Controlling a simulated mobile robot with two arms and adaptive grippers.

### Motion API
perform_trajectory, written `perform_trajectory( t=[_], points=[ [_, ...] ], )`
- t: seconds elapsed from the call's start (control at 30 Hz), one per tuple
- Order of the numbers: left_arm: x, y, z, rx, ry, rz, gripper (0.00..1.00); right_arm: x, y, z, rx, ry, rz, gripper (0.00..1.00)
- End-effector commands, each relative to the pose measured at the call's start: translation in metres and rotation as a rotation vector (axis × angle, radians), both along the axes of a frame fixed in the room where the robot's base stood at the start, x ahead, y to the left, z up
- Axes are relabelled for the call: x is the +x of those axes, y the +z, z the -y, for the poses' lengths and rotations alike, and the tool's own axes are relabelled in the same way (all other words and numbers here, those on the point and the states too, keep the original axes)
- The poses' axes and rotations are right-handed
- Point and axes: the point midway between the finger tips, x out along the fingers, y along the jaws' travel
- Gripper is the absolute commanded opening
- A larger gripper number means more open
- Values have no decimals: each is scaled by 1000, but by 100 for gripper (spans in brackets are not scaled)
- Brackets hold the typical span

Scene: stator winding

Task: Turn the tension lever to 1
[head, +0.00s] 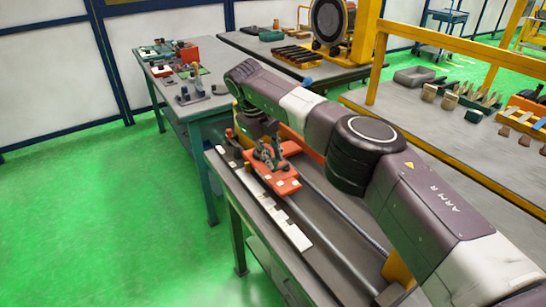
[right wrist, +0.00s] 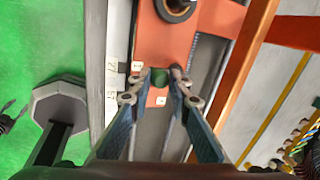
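The orange-red carriage (head: 287,187) sits on the rail of the near bench, and it also fills the middle of the right wrist view (right wrist: 188,45). A small green knob (right wrist: 159,77), which looks like the end of the tension lever, shows on it in the right wrist view. Small white labels (right wrist: 160,101) lie beside the knob; their numbers are too small to read. My right gripper (head: 268,158) is over the carriage in the head view. In the right wrist view its fingertips (right wrist: 159,73) stand on either side of the knob, seemingly with narrow gaps. My left gripper is out of view.
A white ruler strip (head: 288,224) runs along the bench's left edge. A long metal rod (head: 335,235) runs beside it. A teal-legged table with small parts stands behind (head: 205,103). A yellow-framed bench (head: 440,130) is to the right. Green floor lies open at left.

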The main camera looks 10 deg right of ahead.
Motion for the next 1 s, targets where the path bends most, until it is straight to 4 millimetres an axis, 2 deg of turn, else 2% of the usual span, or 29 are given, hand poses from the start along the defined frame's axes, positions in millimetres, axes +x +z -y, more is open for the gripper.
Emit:
perform_trajectory(
  t=[0.03,0.13,0.4,0.5,0.67,1.0],
  points=[
    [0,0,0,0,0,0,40,2,3,1,-1,0,7,23],
    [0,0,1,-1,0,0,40,1,3,1,-1,0,5,34],
    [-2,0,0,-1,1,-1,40,0,1,0,0,0,1,34],
    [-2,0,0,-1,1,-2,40,0,7,-1,-1,1,3,34],
    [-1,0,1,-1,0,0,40,-3,32,-8,0,1,6,34],
    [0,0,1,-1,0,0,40,-13,97,-26,-1,0,5,34]
  ],
)
